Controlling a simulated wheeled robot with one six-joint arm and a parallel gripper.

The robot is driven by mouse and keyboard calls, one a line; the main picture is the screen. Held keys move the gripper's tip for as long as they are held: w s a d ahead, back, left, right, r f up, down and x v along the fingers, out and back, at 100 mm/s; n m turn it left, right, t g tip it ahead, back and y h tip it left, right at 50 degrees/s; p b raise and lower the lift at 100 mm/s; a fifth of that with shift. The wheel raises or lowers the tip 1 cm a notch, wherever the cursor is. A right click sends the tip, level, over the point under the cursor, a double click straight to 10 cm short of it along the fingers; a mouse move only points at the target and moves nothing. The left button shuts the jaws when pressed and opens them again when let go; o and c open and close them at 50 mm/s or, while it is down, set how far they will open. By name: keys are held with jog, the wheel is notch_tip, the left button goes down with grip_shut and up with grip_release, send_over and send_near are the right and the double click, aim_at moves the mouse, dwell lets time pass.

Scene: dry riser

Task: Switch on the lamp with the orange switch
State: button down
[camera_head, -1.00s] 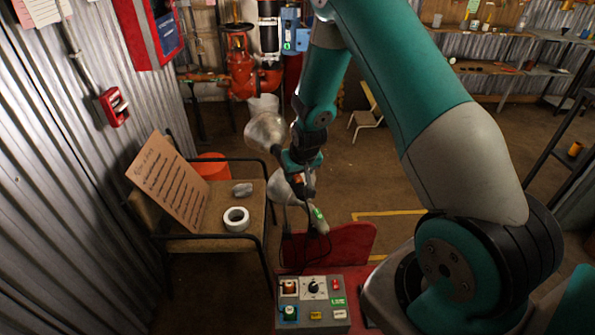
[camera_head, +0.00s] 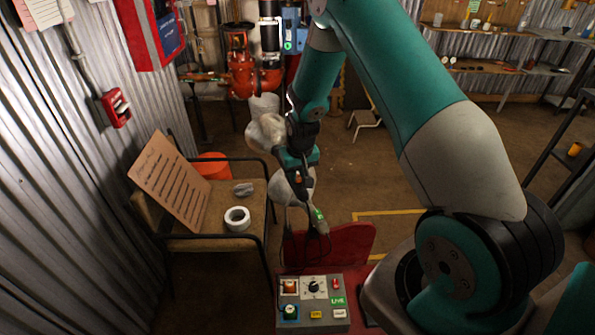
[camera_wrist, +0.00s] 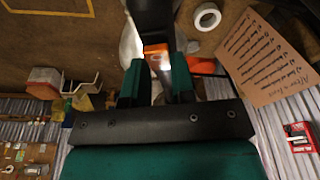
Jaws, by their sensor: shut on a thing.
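My gripper (camera_head: 298,172) is in the middle of the head view, above the red stand. In the wrist view its two green-black fingers (camera_wrist: 155,85) are closed in around a small orange part (camera_wrist: 155,48), which seems to be the orange switch. The orange also shows just under the gripper in the head view (camera_head: 297,178). Pale, rounded lamp-like shades (camera_head: 266,132) sit left of my wrist and behind the gripper; which body the switch belongs to is partly hidden. A grey-green handle piece (camera_head: 319,221) with dark cables hangs just below the gripper.
A grey control box (camera_head: 313,302) with several coloured buttons and a dial lies on the red stand (camera_head: 355,245) below. A chair (camera_head: 205,243) at left holds white tape (camera_head: 237,219) and a written board (camera_head: 168,180). Open floor lies to the right.

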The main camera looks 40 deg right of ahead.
jog(key=c, duration=1)
grip_release()
jog(key=shift+o, duration=0.2)
jog(key=shift+r, duration=0.1)
jog(key=s+r+b, duration=0.2)
jog(key=s+r, duration=0.1)
jog(key=r, duration=1.4)
jog(key=shift+s+a, duration=0.15)
jog(key=shift+a, duration=0.25)
